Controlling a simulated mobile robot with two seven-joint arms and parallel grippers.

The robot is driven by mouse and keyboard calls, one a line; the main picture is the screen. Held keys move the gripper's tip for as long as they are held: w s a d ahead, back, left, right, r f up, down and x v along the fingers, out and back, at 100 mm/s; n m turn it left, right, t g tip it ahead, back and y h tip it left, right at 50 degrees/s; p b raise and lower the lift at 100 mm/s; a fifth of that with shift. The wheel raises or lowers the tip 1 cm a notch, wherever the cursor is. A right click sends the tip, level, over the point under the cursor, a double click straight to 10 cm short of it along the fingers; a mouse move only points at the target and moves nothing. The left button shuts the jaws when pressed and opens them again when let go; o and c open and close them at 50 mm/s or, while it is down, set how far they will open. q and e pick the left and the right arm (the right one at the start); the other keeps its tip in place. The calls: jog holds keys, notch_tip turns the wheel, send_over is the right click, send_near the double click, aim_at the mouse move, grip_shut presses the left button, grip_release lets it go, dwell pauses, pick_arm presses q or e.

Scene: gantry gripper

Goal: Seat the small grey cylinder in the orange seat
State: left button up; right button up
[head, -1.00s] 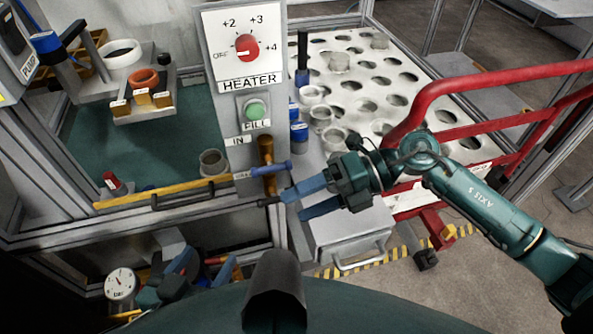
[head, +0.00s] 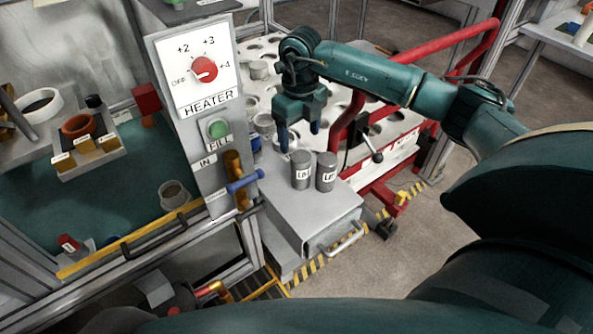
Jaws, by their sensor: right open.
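Two grey cylinders stand upright side by side on the metal box, a left one (head: 301,170) and a right one (head: 326,172), each with a small white label. I cannot tell which is the small one. An orange ring-shaped seat (head: 78,126) sits on a small tray in the enclosure at the far left, well away from them. My right gripper (head: 299,137) is open and empty, its blue fingers pointing down just behind and above the two cylinders. My left gripper is out of the picture.
The heater panel (head: 190,65) stands between the enclosure and the metal box (head: 290,210). A blue-handled lever (head: 245,181) sticks out beside the box. A grey cup (head: 175,195) stands inside the enclosure. A red rail (head: 420,50) borders the white perforated table (head: 265,85).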

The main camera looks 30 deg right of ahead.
aim_at(301, 156)
notch_tip(301, 156, down, 9)
jog(key=shift+d+f, duration=0.1)
dwell(0.4)
jog(key=c, duration=1.4)
